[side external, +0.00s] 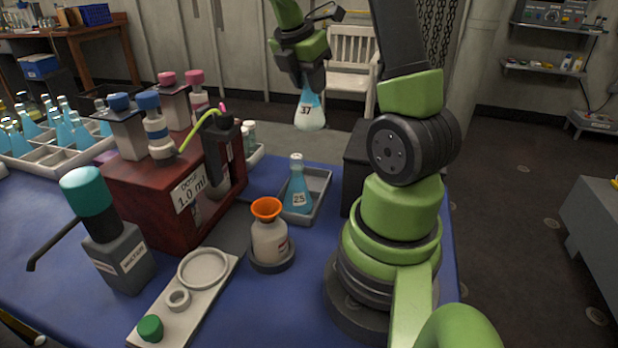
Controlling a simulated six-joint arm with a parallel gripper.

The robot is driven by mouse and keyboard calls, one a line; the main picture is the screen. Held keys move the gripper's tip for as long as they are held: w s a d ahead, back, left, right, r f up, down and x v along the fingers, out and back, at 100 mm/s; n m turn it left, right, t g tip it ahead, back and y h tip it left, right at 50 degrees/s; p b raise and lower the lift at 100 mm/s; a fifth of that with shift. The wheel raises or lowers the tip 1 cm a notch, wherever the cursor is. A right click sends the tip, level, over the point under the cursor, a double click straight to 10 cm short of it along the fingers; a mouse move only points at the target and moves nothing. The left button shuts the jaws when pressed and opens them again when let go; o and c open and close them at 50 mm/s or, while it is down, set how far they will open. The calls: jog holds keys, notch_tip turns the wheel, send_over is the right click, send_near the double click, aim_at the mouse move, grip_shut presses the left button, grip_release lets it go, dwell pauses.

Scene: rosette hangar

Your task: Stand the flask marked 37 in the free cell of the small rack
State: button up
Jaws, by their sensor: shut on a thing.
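The flask marked 37 (310,114) is a conical flask with blue liquid and a white lower part. My gripper (310,88) is shut on its upper part and holds it upright in the air, well above the blue table. The flask's neck is hidden between the fingers. The small grey rack (325,190) lies on the table below, left of my arm's base. A flask marked 25 (298,190), with blue liquid, stands in its front part. The rack's back part, partly behind that flask, looks empty.
A red dispenser stand (130,200) with bottles on top is left of the rack. An orange-topped bottle (268,235) stands in front. A black box (356,165) is at the rack's right. A large white rack (50,165) with several blue flasks is far left.

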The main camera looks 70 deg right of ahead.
notch_tip(320, 180, down, 15)
jog(key=shift+f, duration=0.2)
dwell(0.3)
jog(key=o, duration=0.8)
jog(key=shift+f, duration=0.1)
